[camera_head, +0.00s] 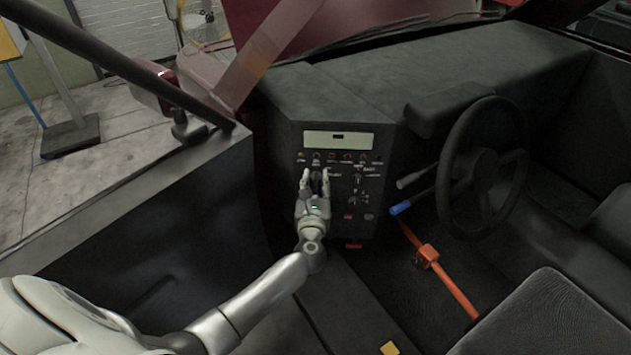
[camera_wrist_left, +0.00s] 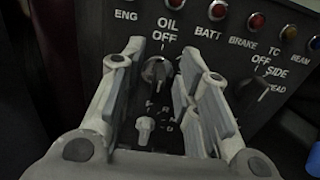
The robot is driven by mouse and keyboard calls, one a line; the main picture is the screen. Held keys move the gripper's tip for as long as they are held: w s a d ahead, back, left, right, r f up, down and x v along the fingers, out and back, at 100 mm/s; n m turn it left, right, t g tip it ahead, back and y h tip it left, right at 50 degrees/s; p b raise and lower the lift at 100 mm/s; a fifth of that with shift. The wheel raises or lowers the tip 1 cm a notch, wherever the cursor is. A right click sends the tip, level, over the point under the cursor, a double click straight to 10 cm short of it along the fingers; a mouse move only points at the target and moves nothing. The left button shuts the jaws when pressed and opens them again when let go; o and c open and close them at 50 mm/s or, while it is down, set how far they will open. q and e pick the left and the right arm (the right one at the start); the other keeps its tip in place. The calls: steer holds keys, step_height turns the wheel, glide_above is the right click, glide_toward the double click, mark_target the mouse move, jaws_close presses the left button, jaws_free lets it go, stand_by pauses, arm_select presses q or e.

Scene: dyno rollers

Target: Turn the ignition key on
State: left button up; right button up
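My left gripper (camera_head: 316,176) is at the upper part of the dark control panel (camera_head: 284,143). In the left wrist view the gripper (camera_wrist_left: 165,56) is open, with one finger on each side of a dark, round rotary switch (camera_wrist_left: 155,69) with a lighter pointer. My right gripper is not in view.
A pale small knob (camera_wrist_left: 145,128) sits below the switch, between the fingers. A dark light knob (camera_wrist_left: 262,84) is to the right. Warning lamps line the panel above. The steering wheel (camera_head: 484,165), a blue-tipped lever (camera_head: 401,208) and an orange bar (camera_head: 452,285) are right of the arm.

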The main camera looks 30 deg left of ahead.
arm_select(q)
steer(key=shift+w, duration=0.1)
steer(key=shift+c, duration=0.4)
jaws_close()
steer(key=shift+m, duration=0.4)
steer(key=m, duration=0.1)
steer(key=m+p, duration=0.1)
steer(key=m, duration=0.1)
steer(key=shift+d+p, duration=0.25)
steer(key=shift+p, duration=0.05)
steer(key=shift+w+d+f+m+p, duration=0.15)
steer(key=shift+m+p, duration=0.15)
steer(key=shift+m, duration=1)
steer(key=shift+w+d+f+m+p, duration=0.1)
steer(key=shift+m+p, duration=0.2)
steer(key=shift+m, duration=1)
steer(key=shift+o, duration=0.4)
jaws_free()
